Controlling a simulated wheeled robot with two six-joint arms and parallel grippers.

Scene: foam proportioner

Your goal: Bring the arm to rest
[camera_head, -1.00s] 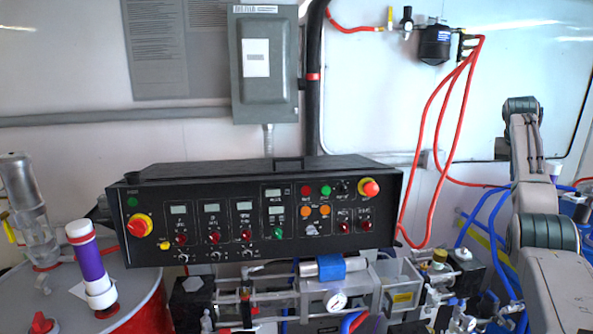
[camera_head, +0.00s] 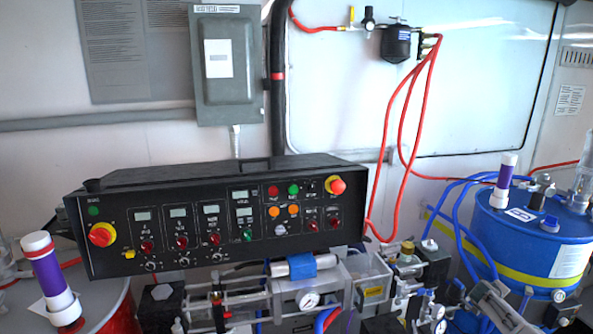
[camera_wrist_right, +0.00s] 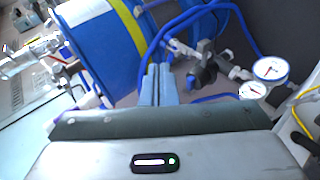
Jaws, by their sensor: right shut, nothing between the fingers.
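My right gripper (camera_wrist_right: 157,85) shows in the right wrist view, its two pale fingers together with nothing between them. Its fingertips are in front of a blue drum (camera_wrist_right: 100,55) and blue hoses; I cannot tell the gap. My left gripper is in neither view.
A black control panel (camera_head: 150,259) spans the middle, above pumps and a pressure gauge (camera_head: 308,299). Red hoses (camera_head: 408,110) hang on the wall. Gauges (camera_wrist_right: 270,69) sit right of the gripper.

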